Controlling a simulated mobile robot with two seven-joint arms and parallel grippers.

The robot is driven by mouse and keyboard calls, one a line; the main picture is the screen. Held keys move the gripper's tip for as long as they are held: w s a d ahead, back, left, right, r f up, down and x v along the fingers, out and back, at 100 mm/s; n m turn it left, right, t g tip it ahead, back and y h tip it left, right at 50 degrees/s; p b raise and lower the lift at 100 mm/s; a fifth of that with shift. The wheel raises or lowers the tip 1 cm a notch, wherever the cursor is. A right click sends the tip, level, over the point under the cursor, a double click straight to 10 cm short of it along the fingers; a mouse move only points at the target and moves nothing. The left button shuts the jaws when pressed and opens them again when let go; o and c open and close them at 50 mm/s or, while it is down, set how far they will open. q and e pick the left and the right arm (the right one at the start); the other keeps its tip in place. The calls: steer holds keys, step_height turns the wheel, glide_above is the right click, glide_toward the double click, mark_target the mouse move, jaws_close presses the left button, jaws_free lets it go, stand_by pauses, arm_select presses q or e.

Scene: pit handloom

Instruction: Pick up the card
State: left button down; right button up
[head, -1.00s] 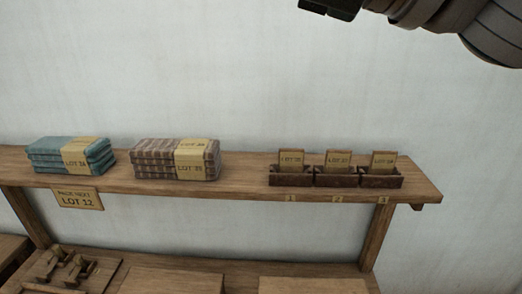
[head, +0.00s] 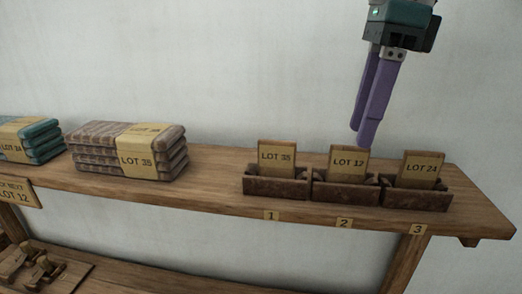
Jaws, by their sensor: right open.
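Three tan cards stand upright in dark brown holders on the wooden shelf. The card LOT 35 (head: 277,157) is in the holder over label 1, the card LOT 12 (head: 347,161) over label 2, and the card LOT 24 (head: 421,167) over label 3. A sign (head: 14,193) on the shelf's front edge at the far left reads LOT 12, its upper line partly cut off. My right gripper (head: 362,138) points down above and slightly behind the LOT 12 card, apart from it. Its purple fingers are open and empty. My left gripper is out of view.
A banded brown striped stack (head: 95,152) marked LOT 35 and a teal stack (head: 45,142) marked LOT 24 lie on the shelf (head: 215,192) to the left. A plain wall stands behind. A lower surface (head: 75,268) carries small wooden parts.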

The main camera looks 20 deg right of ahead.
mark_target(352, 146)
steer(key=f+p, duration=0.2)
steer(key=f, duration=0.1)
steer(key=f+p, duration=0.1)
steer(key=shift+w+a+f, duration=0.2)
steer(key=shift+w+a, duration=0.05)
steer(key=shift+w, duration=0.15)
steer(key=shift+f, duration=0.5)
jaws_close()
